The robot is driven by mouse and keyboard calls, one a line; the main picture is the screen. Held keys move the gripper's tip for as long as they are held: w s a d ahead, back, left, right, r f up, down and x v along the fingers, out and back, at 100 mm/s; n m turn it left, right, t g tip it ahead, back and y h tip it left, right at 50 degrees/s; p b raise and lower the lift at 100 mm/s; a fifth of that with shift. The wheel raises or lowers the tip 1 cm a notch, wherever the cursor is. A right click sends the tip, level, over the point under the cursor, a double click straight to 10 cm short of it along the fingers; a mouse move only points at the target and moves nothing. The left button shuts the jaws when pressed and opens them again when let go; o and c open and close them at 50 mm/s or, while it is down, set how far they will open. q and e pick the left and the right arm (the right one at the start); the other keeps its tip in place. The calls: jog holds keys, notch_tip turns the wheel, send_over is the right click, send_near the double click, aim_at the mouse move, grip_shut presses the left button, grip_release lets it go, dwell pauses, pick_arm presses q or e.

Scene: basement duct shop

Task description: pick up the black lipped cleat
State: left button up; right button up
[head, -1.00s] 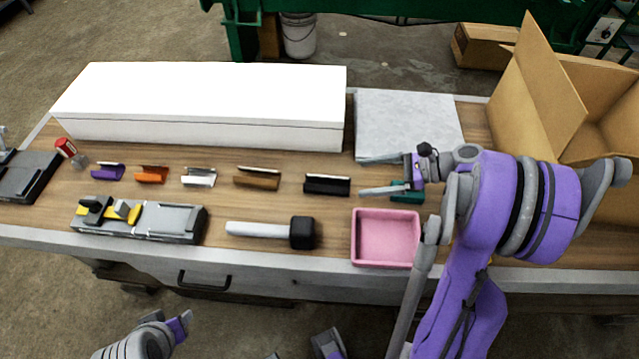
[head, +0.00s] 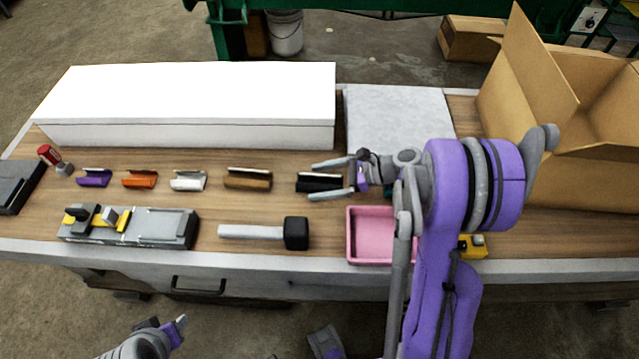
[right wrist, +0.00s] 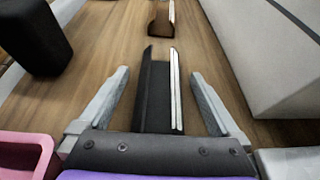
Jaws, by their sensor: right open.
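The black lipped cleat (head: 320,182) lies on the wooden bench top, in line with the other cleats. It is a dark folded channel with a light strip along one lip. My right gripper (head: 313,181) is open, with one finger on either side of the cleat in the head view. In the right wrist view the cleat (right wrist: 155,95) lies between the two spread fingers (right wrist: 160,73), with gaps on both sides. Its near end is hidden by the gripper body. Part of my left arm, with its gripper end (head: 178,328), shows at the bottom; its fingers cannot be made out.
Brown (head: 248,180), white (head: 188,182), orange (head: 139,180) and purple (head: 94,179) cleats lie to the left. A mallet (head: 296,233) and pink tray (head: 356,250) are in front. A long white box (head: 190,105) and grey slab (head: 398,112) stand behind. A cardboard box (head: 575,170) is right.

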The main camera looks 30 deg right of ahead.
jog(key=c, duration=1.5)
jog(key=shift+o, duration=0.2)
jog(key=shift+r, duration=0.1)
